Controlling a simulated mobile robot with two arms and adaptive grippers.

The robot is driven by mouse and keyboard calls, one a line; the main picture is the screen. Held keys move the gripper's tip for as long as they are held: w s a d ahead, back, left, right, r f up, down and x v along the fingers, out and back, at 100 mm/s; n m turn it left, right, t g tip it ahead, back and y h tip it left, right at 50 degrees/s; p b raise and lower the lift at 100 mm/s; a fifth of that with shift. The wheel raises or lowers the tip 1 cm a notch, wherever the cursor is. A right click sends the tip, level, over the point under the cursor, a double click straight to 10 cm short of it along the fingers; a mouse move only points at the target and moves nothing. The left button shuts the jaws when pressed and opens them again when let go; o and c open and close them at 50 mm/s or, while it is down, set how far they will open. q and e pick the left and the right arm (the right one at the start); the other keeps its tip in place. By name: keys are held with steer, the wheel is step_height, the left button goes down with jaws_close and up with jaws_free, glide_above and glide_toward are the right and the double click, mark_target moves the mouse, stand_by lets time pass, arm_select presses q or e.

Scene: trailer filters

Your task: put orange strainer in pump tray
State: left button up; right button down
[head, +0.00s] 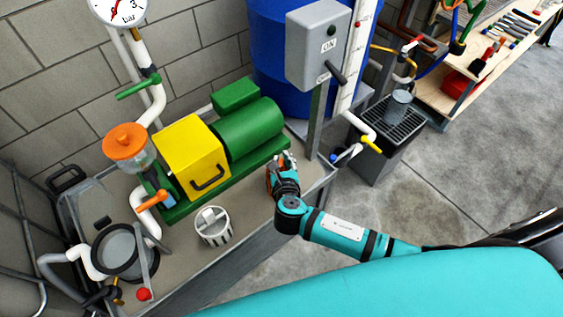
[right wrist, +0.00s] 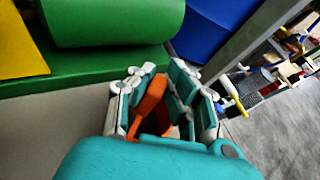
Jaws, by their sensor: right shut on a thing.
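My right gripper (head: 283,165) is over the right end of the grey pump tray (head: 180,265), close to the green pump base. It is shut on an orange thing (right wrist: 150,101), which I take to be the orange strainer; a reddish part shows lower between the fingers in the right wrist view. The fingers hide most of it, so its full shape cannot be told. In the head view only a bit of orange (head: 270,180) shows beside the gripper. I cannot tell whether it touches the tray. My left gripper is not in view.
A white slotted basket (head: 213,226) stands on the tray's front part. The yellow-and-green pump (head: 195,155) fills the back; an open round housing (head: 122,250) is at the left. A switch box (head: 318,45) on a post stands behind my gripper, with a grated black bin (head: 392,118) beyond.

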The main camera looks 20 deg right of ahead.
steer(key=c, duration=1.4)
jaws_free()
steer(key=shift+o, duration=0.2)
steer(key=p+v, duration=0.1)
steer(key=v, duration=1.1)
steer(key=s+d+f+m+g, duration=0.2)
steer(key=s+f+m, duration=0.15)
steer(key=f, duration=0.55)
steer(key=s+d+f+m+g+y, duration=0.1)
steer(key=s+d+f+m+g, duration=0.15)
steer(key=f+m, duration=0.45)
steer(key=s+d+f+m+g, duration=0.2)
steer(key=f+g, duration=0.1)
steer(key=f, duration=0.8)
steer(key=s+d+f+m+g, duration=0.1)
steer(key=s+f+m, duration=0.4)
steer(key=s, duration=0.3)
steer(key=s+d+f+m+g+y, duration=0.1)
steer(key=s+f+m+g, duration=0.1)
steer(key=s+f+m, duration=0.3)
steer(key=s+d+f+m+g+y, duration=0.1)
steer(key=s+f+m, duration=0.4)
steer(key=s+m, duration=0.4)
steer(key=s, duration=0.3)
